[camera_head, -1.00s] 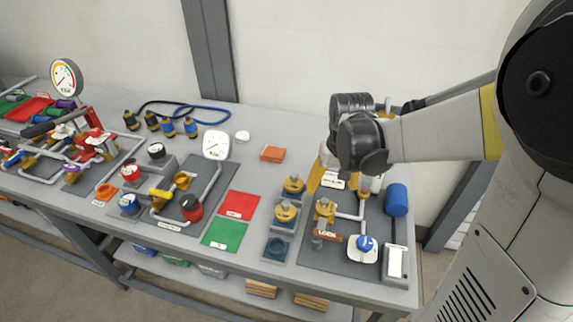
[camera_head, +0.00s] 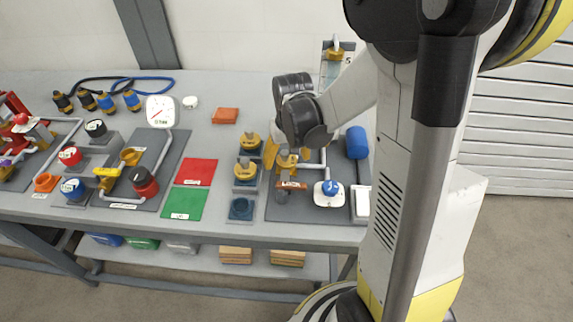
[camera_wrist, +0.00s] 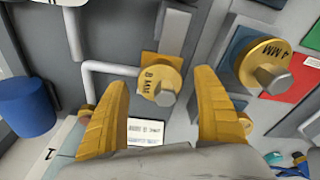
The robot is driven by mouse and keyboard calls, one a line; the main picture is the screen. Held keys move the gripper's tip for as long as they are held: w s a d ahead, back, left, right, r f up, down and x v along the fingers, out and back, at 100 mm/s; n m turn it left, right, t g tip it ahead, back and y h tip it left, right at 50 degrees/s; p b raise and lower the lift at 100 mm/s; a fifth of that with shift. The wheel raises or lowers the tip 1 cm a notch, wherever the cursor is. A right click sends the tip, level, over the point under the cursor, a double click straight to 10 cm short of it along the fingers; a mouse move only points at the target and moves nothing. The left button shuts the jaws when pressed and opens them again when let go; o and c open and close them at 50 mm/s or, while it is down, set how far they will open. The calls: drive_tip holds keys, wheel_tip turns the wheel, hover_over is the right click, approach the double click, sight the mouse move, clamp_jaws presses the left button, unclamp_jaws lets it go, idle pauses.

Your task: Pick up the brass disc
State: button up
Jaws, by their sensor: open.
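A brass disc marked 8 MM (camera_wrist: 160,80) with a grey metal stub sits on the skid's pipework. In the wrist view it lies between my open gripper's (camera_wrist: 155,90) yellow fingers, a little beyond their tips; I see no contact. In the head view this disc (camera_head: 287,160) is just below my wrist, which partly hides my gripper (camera_head: 272,155). A second brass disc, marked 4 MM (camera_wrist: 264,64), sits in a blue holder outside the fingers; it also shows in the head view (camera_head: 246,169). A third brass disc (camera_head: 250,142) stands behind that one.
An empty blue holder (camera_head: 241,208) stands in front of the discs. A brown LOCK tag (camera_head: 291,185), a blue knob (camera_head: 330,188) and a blue cylinder (camera_head: 357,142) crowd the skid. Red (camera_head: 195,172) and green (camera_head: 184,203) sheets lie left.

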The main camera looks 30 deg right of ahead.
sight(289, 160)
drive_tip(key=c, duration=1.4)
drive_tip(key=shift+c, duration=0.2)
drive_tip(key=shift+r+p, duration=0.3)
drive_tip(key=shift+r, duration=0.2)
drive_tip(key=r, duration=0.1)
drive_tip(key=r+p, duration=0.2)
drive_tip(key=r, duration=0.1)
drive_tip(key=shift+s+d, duration=0.2)
drive_tip(key=shift+s, duration=0.05)
drive_tip(key=s+d+r+p, duration=0.4)
drive_tip(key=s+d+r, duration=0.2)
drive_tip(key=s+d, duration=0.1)
drive_tip(key=shift+s, duration=0.8)
drive_tip(key=shift+w+a, duration=0.1)
